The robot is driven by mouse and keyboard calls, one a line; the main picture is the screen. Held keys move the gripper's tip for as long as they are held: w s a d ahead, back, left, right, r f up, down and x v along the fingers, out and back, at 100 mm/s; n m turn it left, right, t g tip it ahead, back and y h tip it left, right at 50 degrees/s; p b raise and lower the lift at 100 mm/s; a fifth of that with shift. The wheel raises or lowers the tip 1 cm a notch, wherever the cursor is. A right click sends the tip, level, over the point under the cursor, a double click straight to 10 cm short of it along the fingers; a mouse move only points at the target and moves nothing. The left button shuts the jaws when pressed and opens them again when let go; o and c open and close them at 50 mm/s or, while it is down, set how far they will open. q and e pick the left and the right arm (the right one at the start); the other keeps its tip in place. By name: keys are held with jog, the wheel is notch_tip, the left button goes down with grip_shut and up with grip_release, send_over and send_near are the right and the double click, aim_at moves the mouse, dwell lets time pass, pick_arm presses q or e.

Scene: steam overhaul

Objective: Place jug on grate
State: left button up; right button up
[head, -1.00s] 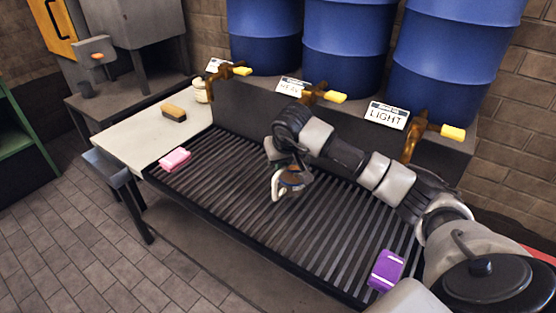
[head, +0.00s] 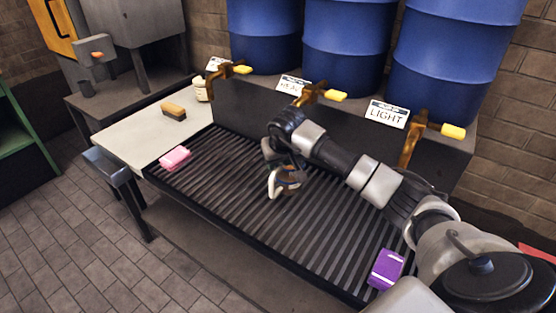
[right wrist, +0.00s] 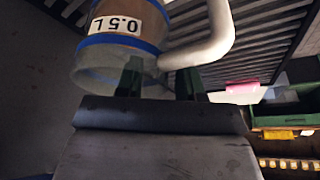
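The jug (head: 291,179) is small, with a pale handle and a blue band, over the middle of the dark slatted grate (head: 330,232). In the right wrist view the jug (right wrist: 125,45) shows a "0.5 L" label, a clear section and a thick grey handle. My right gripper (right wrist: 160,82) has its two dark fingers on either side of the handle's end by the jug wall and appears shut on it. In the head view the right gripper (head: 284,165) partly hides the jug. I cannot tell whether the jug touches the grate. My left gripper is not in view.
A pink sponge (head: 175,158) and a purple pack (head: 386,268) lie on the grate. A brush (head: 173,111) and a cream pot (head: 200,89) are on the pale counter (head: 140,139). Blue barrels (head: 347,45) and taps (head: 317,95) stand behind. The grate's left half is largely clear.

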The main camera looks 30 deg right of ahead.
jog(key=v, duration=1.2)
